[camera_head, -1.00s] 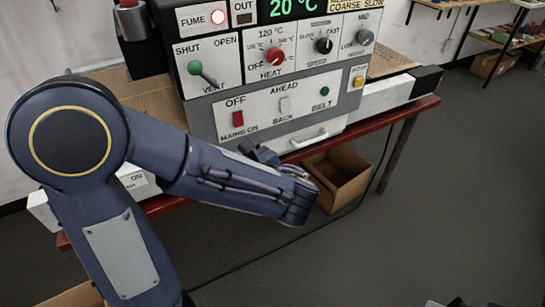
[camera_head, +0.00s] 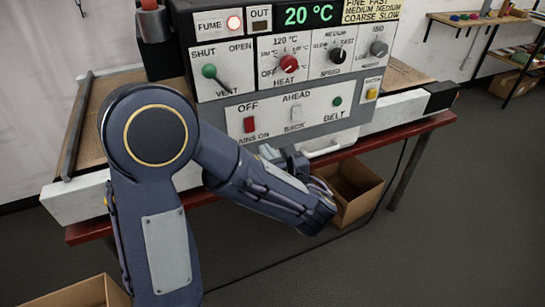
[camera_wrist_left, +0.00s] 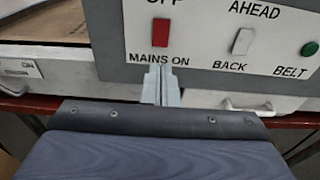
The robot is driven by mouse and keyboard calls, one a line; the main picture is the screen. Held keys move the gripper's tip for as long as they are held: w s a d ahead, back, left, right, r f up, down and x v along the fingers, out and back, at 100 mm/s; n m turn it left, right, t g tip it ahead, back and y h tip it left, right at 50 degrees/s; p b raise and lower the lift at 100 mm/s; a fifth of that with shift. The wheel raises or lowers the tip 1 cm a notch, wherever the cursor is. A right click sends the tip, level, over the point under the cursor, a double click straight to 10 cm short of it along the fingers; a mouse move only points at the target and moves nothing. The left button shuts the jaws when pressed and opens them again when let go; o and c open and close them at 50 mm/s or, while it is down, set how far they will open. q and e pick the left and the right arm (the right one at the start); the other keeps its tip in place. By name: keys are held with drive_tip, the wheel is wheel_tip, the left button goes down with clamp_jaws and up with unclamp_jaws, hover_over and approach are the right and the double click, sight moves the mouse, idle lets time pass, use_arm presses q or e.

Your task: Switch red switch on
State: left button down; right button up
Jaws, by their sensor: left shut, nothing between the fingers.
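The red switch (camera_head: 249,124) is on the lower left of the machine's grey front panel, between the labels OFF above and MAINS ON below. In the left wrist view the red switch (camera_wrist_left: 160,33) is upright and uncovered. I cannot tell which way it is tipped. My left gripper (camera_head: 270,153) is in front of the panel, below and right of the switch in the head view. In the wrist view its fingers (camera_wrist_left: 161,72) are shut and empty, with tips just below the switch, over the MAINS ON label. Contact with the panel cannot be told. My right gripper is out of view.
The white AHEAD/BACK switch (camera_head: 297,115) and green BELT button (camera_head: 338,101) sit right of the red switch. A drawer handle (camera_head: 322,148) juts out below. The machine stands on a red table (camera_head: 415,124). A cardboard box (camera_head: 353,192) is on the floor beneath.

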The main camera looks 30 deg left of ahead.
sight(251, 130)
use_arm(q)
drive_tip(key=x, duration=0.8)
drive_tip(key=shift+w+a+p, duration=0.25)
drive_tip(key=shift+a+p, duration=0.05)
drive_tip(key=shift+p, duration=0.05)
